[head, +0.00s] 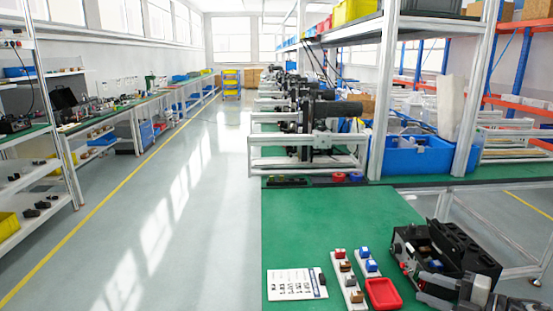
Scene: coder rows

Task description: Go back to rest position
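My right gripper (432,289) is at the bottom right corner, grey and dark, beside the front of a black box. It is partly cut off by the frame edge, and I cannot make out whether its fingers are apart. No held thing shows at it. My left gripper is not in view. Two white strips with small red, blue, white and brown blocks lie on the green table (315,225): a left strip (336,270) and a right strip (361,258). A red tray (383,293) lies at the right strip's near end and looks empty.
A printed white card (291,284) lies left of the strips. The open black box (412,242) fills the table's right side. A blue bin (413,158) and machines (318,125) stand behind. The table's middle is bare. An open aisle (170,200) runs along the left.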

